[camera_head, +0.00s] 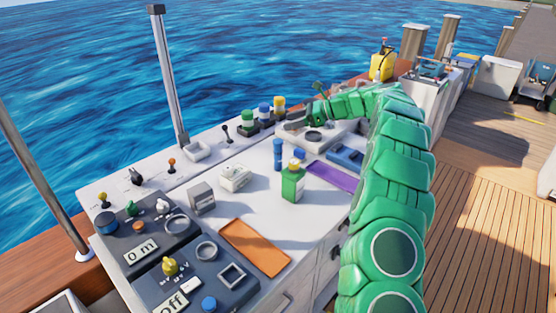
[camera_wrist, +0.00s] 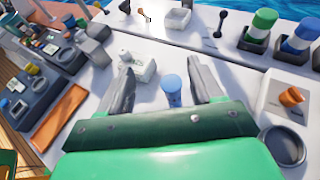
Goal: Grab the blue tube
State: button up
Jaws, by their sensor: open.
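The blue tube (camera_head: 278,154) stands upright on the white worktop, just left of and behind a green canister. In the wrist view, the blue tube (camera_wrist: 172,88) shows between the two grey fingers, nearer the right one. My gripper (camera_wrist: 162,75) is open, with nothing held. In the head view, my gripper (camera_head: 302,118) is at the end of the green arm, near the back of the worktop and higher in the picture than the tube. The tube's lower part is partly hidden by my gripper body in the wrist view.
The green canister (camera_head: 292,186) stands close to the tube. A white box (camera_head: 235,177), a grey box (camera_head: 201,197), an orange mat (camera_head: 255,247) and a purple mat (camera_head: 333,176) lie around it. Capped containers (camera_head: 264,114) stand at the back edge. Free worktop lies left of the tube.

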notch_tip(320, 180, down, 10)
send_over(274, 168)
jog(key=shift+w+f, duration=0.25)
jog(key=shift+f, duration=0.6)
jog(key=shift+w+f, duration=0.2)
jog(key=shift+f, duration=0.65)
jog(key=shift+c, duration=0.5)
jog(key=c, duration=1.1)
jog(key=shift+r, duration=0.15)
